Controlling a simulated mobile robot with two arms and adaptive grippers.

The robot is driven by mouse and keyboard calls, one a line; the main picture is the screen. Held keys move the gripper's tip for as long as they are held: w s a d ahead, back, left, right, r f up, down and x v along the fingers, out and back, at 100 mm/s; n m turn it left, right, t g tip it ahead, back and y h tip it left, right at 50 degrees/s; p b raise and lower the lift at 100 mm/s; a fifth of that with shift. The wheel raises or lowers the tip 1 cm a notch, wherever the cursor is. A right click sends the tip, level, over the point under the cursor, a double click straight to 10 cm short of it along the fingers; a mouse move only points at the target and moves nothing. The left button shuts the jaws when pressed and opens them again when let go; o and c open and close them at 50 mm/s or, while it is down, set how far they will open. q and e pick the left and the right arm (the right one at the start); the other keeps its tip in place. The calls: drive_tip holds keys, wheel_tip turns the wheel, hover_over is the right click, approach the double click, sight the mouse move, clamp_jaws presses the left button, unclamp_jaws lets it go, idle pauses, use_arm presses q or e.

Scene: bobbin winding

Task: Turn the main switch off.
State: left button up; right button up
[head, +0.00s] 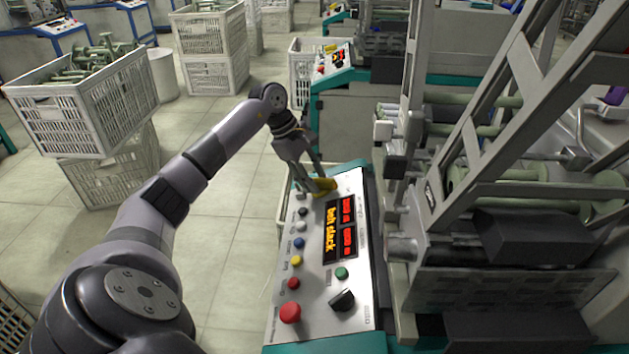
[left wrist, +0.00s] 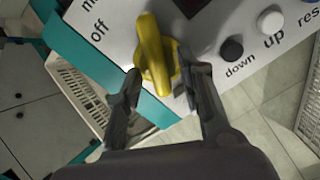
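The main switch is a yellow rotary knob (head: 323,186) at the far end of the control panel (head: 352,290). It also shows in the left wrist view (left wrist: 155,52), its handle beside the printed word "off". My left gripper (head: 318,176) is at the knob in the head view. In the left wrist view its two fingers (left wrist: 162,88) stand apart, one on each side of the knob's near end. Whether either finger touches the knob I cannot tell. My right gripper is not in view.
The panel carries coloured buttons, including a red one (head: 290,312), a black selector (head: 342,299) and a lit display reading "belt slack" (head: 331,228). The winding machine (head: 500,200) stands close on the right. White crates (head: 85,110) stand at the left; the floor between is clear.

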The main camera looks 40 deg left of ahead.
use_arm(q)
drive_tip(key=shift+w+d+f, duration=0.1)
drive_tip(key=shift+f, duration=0.25)
drive_tip(key=shift+c, duration=0.2)
clamp_jaws()
